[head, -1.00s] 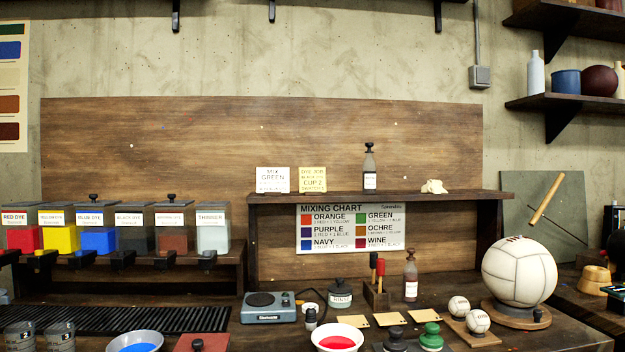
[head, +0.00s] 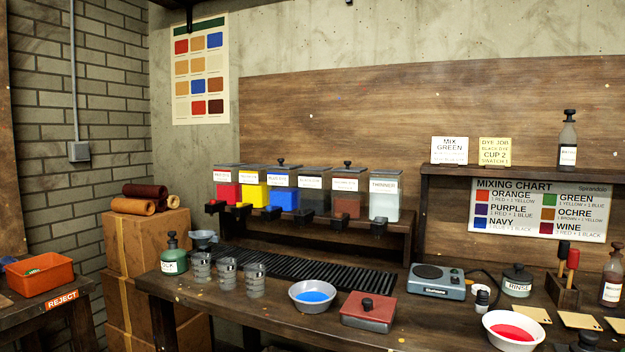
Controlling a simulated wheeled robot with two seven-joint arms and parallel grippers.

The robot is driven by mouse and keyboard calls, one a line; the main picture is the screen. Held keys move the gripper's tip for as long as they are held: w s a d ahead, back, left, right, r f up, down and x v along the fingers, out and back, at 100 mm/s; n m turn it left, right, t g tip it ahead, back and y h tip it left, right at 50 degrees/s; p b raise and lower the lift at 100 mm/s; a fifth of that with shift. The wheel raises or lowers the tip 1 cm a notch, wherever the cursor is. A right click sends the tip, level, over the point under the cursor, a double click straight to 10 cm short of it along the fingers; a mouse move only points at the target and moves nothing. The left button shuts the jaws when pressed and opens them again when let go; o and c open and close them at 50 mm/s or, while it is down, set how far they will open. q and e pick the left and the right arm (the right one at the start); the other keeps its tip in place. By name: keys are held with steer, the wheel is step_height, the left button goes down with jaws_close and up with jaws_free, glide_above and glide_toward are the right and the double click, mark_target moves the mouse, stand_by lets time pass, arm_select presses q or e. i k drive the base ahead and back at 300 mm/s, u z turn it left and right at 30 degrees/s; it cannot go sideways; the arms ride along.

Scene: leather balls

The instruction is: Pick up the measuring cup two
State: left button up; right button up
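Three clear grey measuring cups stand upright in a row at the left front of the workbench. The middle one, measuring cup two (head: 226,273), stands between a cup on its left (head: 200,268) and a cup on its right (head: 254,280), with small gaps. Their number labels are too small to read now; in the earlier frame the two cups in view read 2 and 3. Neither of my grippers shows in the head view.
A green bottle (head: 174,256) and a grey funnel (head: 202,239) stand left of and behind the cups. A black slatted rack (head: 310,268) lies behind them. A bowl of blue dye (head: 312,296) and a red lidded box (head: 368,312) are to the right. Bench front is clear.

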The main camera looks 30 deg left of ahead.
mark_target(227, 268)
steer(key=z, duration=1.35)
steer(key=k, duration=1.15)
steer(key=u, duration=2.05)
steer(key=i, duration=0.5)
steer(key=z, duration=0.05)
